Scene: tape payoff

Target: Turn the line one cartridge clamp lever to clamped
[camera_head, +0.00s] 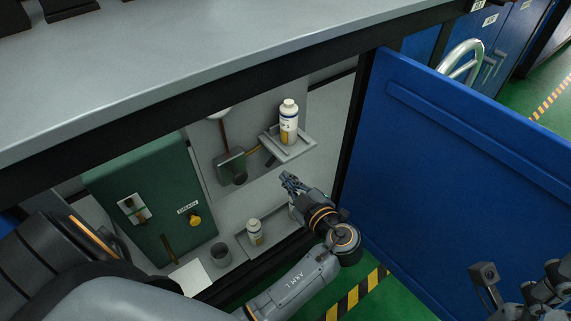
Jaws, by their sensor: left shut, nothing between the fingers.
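My left gripper (288,181) is shut and empty, inside the open cabinet below the grey top. It is below the small shelf (288,150) that carries an upright white bottle (288,122). A short dark lever-like part (270,160) sits at the shelf's left edge, apart from the gripper; I cannot tell if it is the line one clamp lever.
A green unit (145,190) with a yellow knob (195,220) stands at the left. A second bottle (254,231) and a grey cup (220,254) are low in the cabinet. The open blue door (460,150) bounds the right side. The grey top (200,60) overhangs.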

